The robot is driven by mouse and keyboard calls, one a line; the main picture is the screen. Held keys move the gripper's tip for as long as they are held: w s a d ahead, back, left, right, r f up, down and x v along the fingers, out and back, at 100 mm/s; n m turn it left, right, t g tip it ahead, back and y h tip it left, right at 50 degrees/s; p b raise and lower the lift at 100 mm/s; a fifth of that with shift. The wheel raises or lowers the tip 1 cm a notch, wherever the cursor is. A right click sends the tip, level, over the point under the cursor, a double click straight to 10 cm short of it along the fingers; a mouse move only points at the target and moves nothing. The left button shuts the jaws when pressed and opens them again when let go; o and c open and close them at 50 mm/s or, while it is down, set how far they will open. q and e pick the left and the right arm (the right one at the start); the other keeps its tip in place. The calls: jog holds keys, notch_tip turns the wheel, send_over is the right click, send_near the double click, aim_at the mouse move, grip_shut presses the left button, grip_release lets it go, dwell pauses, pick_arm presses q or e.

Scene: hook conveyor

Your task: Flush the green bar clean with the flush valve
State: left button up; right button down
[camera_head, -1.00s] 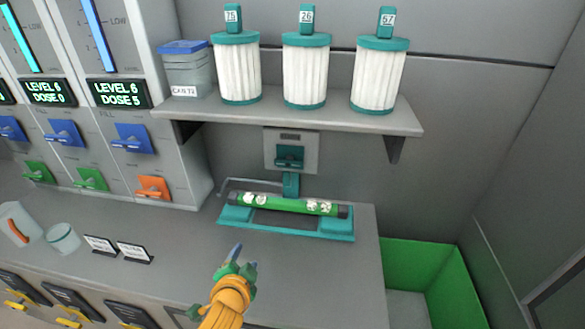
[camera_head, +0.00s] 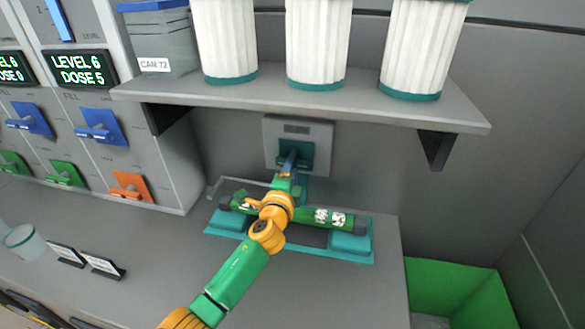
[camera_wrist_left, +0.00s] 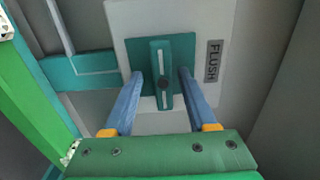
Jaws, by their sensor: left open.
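The flush valve is a teal lever handle (camera_wrist_left: 160,75) on a teal plate, on a grey wall panel (camera_wrist_left: 130,20) marked FLUSH. In the left wrist view the blue fingers of my left gripper (camera_wrist_left: 160,102) are open, one on each side of the handle, with gaps showing. In the head view my left gripper (camera_head: 289,162) reaches over the bar and hides part of the valve. The green bar (camera_head: 312,215) with white patches lies in a teal cradle (camera_head: 350,245) below the valve. My arm covers the bar's middle. My right gripper is not in view.
A shelf (camera_head: 300,106) with white filter cartridges (camera_head: 318,40) and a grey canister (camera_head: 160,45) hangs above the valve. Dispensers with blue, green and orange levers stand at left. A glass (camera_head: 25,240) and small labels are on the counter. A green bin (camera_head: 465,290) is at right.

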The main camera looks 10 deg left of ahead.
pick_arm(q)
jog(key=shift+s+r, duration=0.15)
jog(key=shift+s, duration=0.05)
grip_shut()
jog(key=shift+r+n+b, duration=0.15)
jog(key=shift+n+b, duration=0.4)
jog(key=shift+n, duration=3.2)
jog(key=shift+r+n+b, duration=0.15)
jog(key=shift+n+b, duration=0.35)
jog(key=shift+n, duration=3.25)
